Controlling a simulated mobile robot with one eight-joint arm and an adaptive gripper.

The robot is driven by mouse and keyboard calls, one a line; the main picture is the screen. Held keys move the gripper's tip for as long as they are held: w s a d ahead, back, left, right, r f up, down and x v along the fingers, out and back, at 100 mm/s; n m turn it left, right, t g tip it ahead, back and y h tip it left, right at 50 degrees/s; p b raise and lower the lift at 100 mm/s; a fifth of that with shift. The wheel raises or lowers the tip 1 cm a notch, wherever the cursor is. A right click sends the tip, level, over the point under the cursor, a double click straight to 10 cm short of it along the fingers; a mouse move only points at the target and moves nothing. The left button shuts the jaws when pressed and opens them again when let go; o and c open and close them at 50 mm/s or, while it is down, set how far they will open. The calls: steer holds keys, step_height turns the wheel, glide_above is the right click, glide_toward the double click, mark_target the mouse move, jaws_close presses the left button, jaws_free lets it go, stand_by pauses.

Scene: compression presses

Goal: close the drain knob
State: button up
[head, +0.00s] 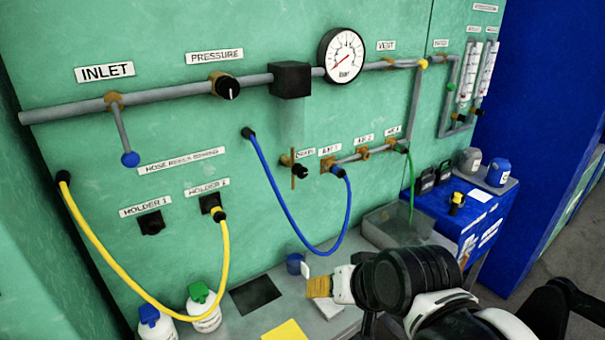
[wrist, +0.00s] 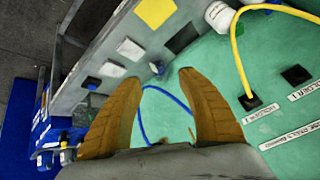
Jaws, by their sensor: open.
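The drain knob (head: 301,171) is a small black knob on the green panel, under a white DRAIN label (head: 303,153). A thin upright brass piece (head: 292,168) stands just left of it. My gripper (head: 319,286) is below the knob in the head view, over the bench and apart from the knob. In the wrist view, the two ochre fingers of my gripper (wrist: 159,62) are spread wide with nothing held between them. I cannot make out the drain knob surely in the wrist view; the gripper body covers part of the panel there.
A blue hose (head: 283,205) loops from the panel to a port right of the knob. A yellow hose (head: 100,250) hangs at left. The bench (wrist: 95,85) holds a clear tub (head: 385,238), a blue cup (head: 294,263) and bottles (head: 205,310). A blue cart (head: 465,215) stands right.

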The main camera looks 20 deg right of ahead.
steer(key=w+a+r+m+t+y, duration=0.2)
steer(key=w+a+m+y, duration=0.1)
steer(key=w+m, duration=0.5)
steer(key=m+t+y, duration=0.1)
steer(key=m+t, duration=0.7)
steer(key=m, duration=1.3)
glide_toward(304, 174)
steer(key=w, duration=0.1)
steer(key=b+x, duration=0.1)
steer(key=x, duration=0.4)
steer(key=b+x, duration=0.1)
steer(key=x, duration=0.4)
steer(key=shift+w+a, duration=0.15)
steer(key=shift+a, duration=0.15)
jaws_close()
